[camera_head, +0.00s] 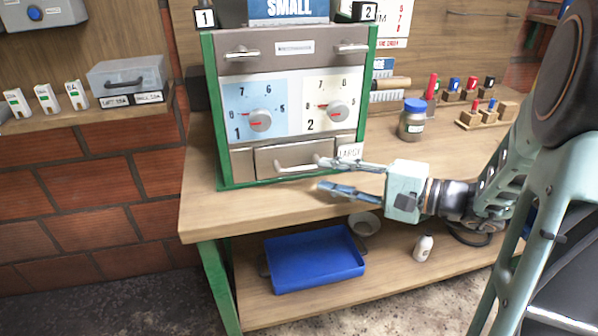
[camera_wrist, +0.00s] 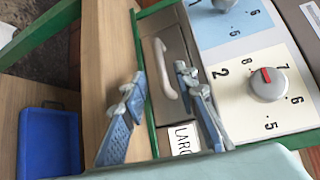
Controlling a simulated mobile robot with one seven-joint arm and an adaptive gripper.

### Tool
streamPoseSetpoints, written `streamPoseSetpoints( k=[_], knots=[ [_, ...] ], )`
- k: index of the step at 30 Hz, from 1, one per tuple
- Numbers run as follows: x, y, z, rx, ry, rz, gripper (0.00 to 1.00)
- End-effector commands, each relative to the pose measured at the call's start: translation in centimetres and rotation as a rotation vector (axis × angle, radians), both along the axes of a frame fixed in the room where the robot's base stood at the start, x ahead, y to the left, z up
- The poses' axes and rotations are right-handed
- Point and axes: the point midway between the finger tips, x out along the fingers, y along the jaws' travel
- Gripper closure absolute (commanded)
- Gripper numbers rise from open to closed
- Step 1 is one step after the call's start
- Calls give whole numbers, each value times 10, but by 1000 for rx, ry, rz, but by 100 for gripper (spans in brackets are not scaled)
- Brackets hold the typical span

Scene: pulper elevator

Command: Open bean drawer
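The bean drawer (camera_head: 265,157) is a grey-brown front low on the green-framed machine, and it looks shut. Its pale bar handle (camera_head: 280,166) is partly hidden at its right end by a finger in the head view. In the wrist view the handle (camera_wrist: 164,68) stands on the drawer front (camera_wrist: 167,105), between the lines of my two fingers. My gripper (camera_head: 321,174) is open and empty, in front of the right part of the drawer. In the wrist view its fingers (camera_wrist: 160,75) are spread. I cannot tell whether either touches the handle.
The machine has two dials (camera_head: 260,120) (camera_head: 335,112) and a "LARGE" label (camera_head: 349,152) by the drawer. The wooden bench (camera_head: 225,207) is clear in front. A blue tray (camera_head: 312,262) and white bottle (camera_head: 423,248) are on the lower shelf. A blue-lidded jar (camera_head: 411,122) stands right.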

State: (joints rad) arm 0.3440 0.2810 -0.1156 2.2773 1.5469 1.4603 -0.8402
Motion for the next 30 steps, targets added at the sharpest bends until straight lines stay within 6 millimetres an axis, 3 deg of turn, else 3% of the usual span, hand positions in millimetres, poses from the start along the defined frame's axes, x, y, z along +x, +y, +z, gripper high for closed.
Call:
streamPoseSetpoints(
  k=[3, 10, 23, 30],
  knots=[
    [11, 23, -4, 1, -1, 6, 73],
    [28, 53, -9, -1, 0, 4, 73],
    [34, 63, -10, -1, 0, 1, 73],
    [34, 63, -10, -1, 0, 1, 97]
  ],
)
